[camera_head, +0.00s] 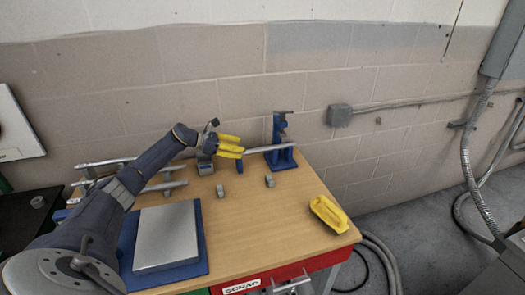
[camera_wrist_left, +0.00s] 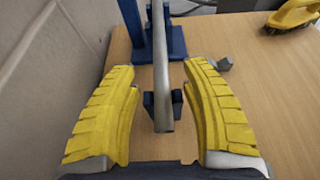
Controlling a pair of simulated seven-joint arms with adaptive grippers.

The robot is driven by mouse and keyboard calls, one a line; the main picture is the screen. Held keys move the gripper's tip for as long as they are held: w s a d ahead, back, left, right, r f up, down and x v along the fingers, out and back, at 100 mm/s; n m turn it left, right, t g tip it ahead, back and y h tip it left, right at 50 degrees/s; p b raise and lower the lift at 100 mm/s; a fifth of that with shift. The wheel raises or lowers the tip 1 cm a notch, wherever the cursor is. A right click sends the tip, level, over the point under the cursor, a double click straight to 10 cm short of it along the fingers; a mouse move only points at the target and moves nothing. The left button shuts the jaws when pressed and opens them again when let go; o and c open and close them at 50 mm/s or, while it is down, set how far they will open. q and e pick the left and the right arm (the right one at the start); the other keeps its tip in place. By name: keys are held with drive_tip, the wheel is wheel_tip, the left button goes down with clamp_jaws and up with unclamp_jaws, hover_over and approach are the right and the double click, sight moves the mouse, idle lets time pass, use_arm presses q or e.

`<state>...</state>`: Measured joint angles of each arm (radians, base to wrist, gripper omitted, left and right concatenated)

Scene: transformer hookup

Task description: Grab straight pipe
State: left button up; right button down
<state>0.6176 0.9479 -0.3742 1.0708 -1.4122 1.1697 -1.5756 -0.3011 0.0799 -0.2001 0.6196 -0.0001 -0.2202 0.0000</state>
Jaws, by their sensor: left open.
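A straight grey pipe (camera_head: 270,148) lies level at the back of the wooden table, running from the blue vise (camera_head: 281,140) toward my left gripper. In the left wrist view the pipe (camera_wrist_left: 160,65) points toward me, its near end over a small blue support (camera_wrist_left: 177,103). My left gripper (camera_head: 242,146) has yellow fingers. In the left wrist view it is open (camera_wrist_left: 160,72), with one finger on each side of the pipe and visible gaps between. The right gripper is not in view.
More pipes (camera_head: 160,187) lie on a rack at the left, behind my left arm. Small grey fittings (camera_head: 269,181) stand on the table. A grey plate (camera_head: 165,238) lies on a blue mat, and a yellow-handled tool (camera_head: 328,214) is at the right. The table's front middle is clear.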

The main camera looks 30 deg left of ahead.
sight(251, 150)
use_arm(q)
drive_tip(key=shift+x, duration=2.95)
drive_tip(key=shift+f, duration=0.15)
drive_tip(key=shift+c, duration=0.6)
clamp_jaws()
